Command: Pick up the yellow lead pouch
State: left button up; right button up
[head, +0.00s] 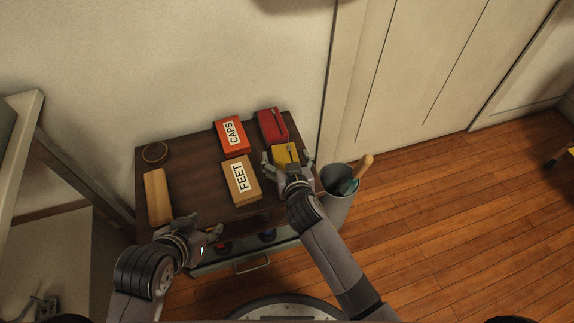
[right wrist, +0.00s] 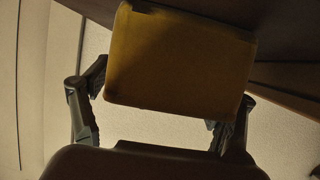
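The yellow lead pouch (head: 285,154) is at the right side of the dark wooden tabletop, in front of a red pouch. My right gripper (head: 288,162) is over it, with one finger on each side. In the right wrist view the pouch (right wrist: 180,60) fills the space between the spread fingers (right wrist: 165,105). The right finger partly passes behind its lower corner; a firm grip does not show. My left gripper (head: 200,228) is open and empty by the table's front edge, apart from the pouch.
The red pouch (head: 272,126), an orange CAPS box (head: 232,148), a tan FEET box (head: 252,199), a wooden block (head: 157,196) and a ring (head: 155,143) are on the tabletop (head: 195,175). A grey bin (head: 337,206) holding handled items stands close at the right.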

jog(key=c, duration=1.2)
